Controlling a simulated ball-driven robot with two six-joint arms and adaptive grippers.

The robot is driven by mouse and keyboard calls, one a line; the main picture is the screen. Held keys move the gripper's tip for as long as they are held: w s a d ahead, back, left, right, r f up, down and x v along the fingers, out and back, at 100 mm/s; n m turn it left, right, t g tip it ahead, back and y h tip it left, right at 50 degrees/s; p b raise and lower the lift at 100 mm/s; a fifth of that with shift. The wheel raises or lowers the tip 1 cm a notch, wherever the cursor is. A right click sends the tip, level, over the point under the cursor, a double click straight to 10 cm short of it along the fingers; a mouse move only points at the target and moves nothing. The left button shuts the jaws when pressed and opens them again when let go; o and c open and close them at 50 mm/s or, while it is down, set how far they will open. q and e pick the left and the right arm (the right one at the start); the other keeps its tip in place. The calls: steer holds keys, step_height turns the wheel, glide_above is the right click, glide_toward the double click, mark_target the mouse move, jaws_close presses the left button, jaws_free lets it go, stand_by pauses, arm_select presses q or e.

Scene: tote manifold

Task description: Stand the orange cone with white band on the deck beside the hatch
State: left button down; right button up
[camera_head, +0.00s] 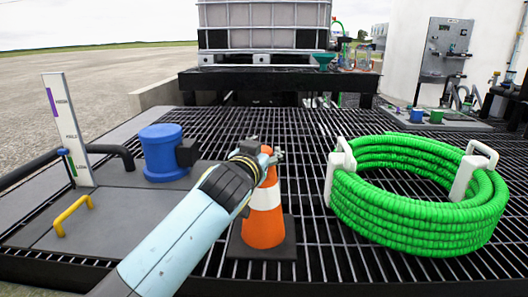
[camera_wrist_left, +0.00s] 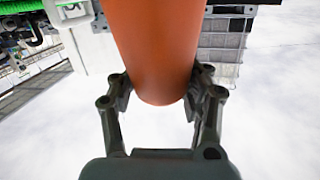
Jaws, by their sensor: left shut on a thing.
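The orange cone with a white band (camera_head: 265,222) stands upright on its dark square base on the grating in the head view. My left gripper (camera_head: 268,158) is at its upper part, partly hiding the top. In the left wrist view the orange cone (camera_wrist_left: 158,50) lies between the two fingers of my left gripper (camera_wrist_left: 160,92), which are shut on it. The hatch (camera_head: 105,222), a grey plate with a yellow handle (camera_head: 73,215), is at the left of the deck. My right gripper is in neither view.
A blue capped fitting (camera_head: 163,152) and a white gauge board (camera_head: 68,130) stand by the hatch. A coiled green hose (camera_head: 410,195) with white clips lies right of the cone. A caged tank (camera_head: 264,25) stands on a black platform behind. Bare grating (camera_head: 310,150) lies behind the cone.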

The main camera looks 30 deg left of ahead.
arm_select(q)
steer(key=c, duration=0.5)
jaws_free()
steer(key=shift+c, duration=0.2)
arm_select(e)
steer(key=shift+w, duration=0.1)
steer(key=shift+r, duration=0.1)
arm_select(q)
steer(key=p+v, duration=0.1)
steer(key=v, duration=0.3)
steer(key=shift+r, duration=0.15)
steer(key=f+p+v, duration=0.1)
steer(key=v, duration=0.7)
steer(key=shift+r, duration=0.45)
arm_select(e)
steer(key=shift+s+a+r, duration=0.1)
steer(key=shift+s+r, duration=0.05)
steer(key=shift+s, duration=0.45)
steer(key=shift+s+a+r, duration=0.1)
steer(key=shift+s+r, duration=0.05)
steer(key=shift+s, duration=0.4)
arm_select(q)
steer(key=shift+d, duration=0.1)
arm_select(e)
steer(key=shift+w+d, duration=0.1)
